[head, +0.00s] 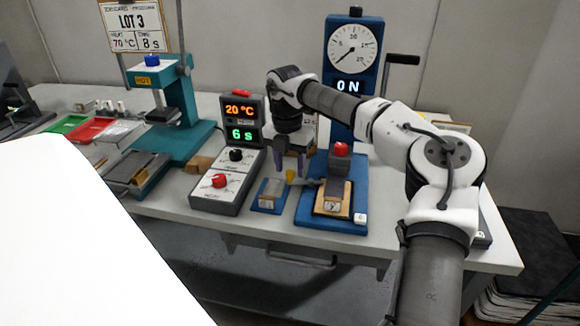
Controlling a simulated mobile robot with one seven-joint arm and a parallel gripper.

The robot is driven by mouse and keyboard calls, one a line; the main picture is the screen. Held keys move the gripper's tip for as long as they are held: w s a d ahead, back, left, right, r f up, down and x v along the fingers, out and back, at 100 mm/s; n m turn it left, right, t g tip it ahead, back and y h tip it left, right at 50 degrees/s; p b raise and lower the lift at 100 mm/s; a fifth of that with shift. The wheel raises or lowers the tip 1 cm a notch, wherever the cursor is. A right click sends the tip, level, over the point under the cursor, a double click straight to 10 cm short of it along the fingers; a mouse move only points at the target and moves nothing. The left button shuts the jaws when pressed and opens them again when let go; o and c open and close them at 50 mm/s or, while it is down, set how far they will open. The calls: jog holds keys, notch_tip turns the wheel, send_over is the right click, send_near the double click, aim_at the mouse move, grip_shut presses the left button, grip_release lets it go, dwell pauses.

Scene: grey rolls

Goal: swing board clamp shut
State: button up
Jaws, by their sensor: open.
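My gripper (290,167) points down over the bench, with its two dark fingers apart and nothing visible between them. A small yellow piece (290,176) shows just below the fingertips. A short grey bar (308,183) runs from near it towards a blue base plate (355,208) on the right. I take the bar and yellow piece to be the board clamp, but they are too small to be sure. On the plate are a wooden block (333,205) with a label, a dark sloped part and a red knob (341,149). I cannot tell whether the clamp touches the block.
A small blue block (268,196) stands left of the plate. Further left is a control box (225,183) with red and black knobs and a lit display (241,120). A teal press (185,135) stands beyond. A blue dial post (352,70) rises behind.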

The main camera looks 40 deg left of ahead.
notch_tip(320, 180, up, 13)
jog(key=shift+a, duration=0.3)
jog(key=shift+s, duration=0.1)
dwell(0.4)
